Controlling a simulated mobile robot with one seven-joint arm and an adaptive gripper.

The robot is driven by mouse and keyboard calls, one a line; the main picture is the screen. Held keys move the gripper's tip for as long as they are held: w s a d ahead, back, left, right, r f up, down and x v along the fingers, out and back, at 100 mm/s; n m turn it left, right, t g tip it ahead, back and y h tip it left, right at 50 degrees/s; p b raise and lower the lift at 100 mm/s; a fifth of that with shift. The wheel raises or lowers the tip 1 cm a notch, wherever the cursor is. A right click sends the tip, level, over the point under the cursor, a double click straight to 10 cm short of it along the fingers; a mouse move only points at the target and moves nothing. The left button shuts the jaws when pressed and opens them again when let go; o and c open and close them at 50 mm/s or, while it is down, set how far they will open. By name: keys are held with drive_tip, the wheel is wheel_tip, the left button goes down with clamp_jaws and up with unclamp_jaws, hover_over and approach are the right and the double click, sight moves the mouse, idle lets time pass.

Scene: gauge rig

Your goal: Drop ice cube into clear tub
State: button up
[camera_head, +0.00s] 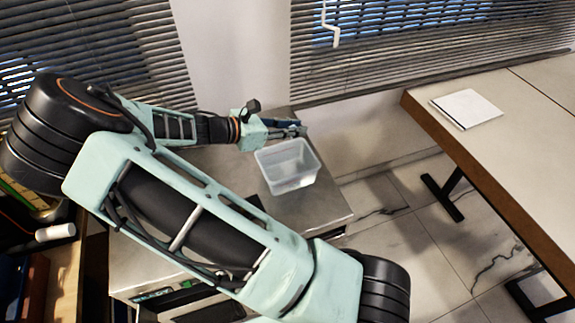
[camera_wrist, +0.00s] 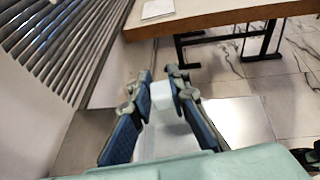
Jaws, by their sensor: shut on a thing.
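The clear tub (camera_head: 287,180) stands upright on a metal-topped surface in the head view. My gripper (camera_head: 298,128) is at the tub's far side in that picture, close to its back rim; I cannot tell its exact height above the rim. In the wrist view, my gripper (camera_wrist: 163,88) is shut on the ice cube (camera_wrist: 162,96), a small pale block between the two blue-padded fingertips. A pale, see-through shape below the fingers there may be the tub, but its outline is unclear. I cannot make out the ice cube in the head view.
The metal surface (camera_head: 325,213) is bare to the right of the tub. A wood-edged table (camera_head: 500,130) with a white flat item (camera_head: 467,108) stands to the right, across a floor gap. Window blinds (camera_head: 400,60) and a wall are behind.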

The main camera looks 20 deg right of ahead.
drive_tip(key=shift+d, duration=0.15)
wheel_tip(320, 180, down, 6)
drive_tip(key=b, duration=0.5)
drive_tip(key=shift+r+b, duration=0.1)
drive_tip(key=shift+b, duration=0.25)
drive_tip(key=o, duration=0.9)
drive_tip(key=v, duration=1.2)
drive_tip(key=shift+r, duration=0.1)
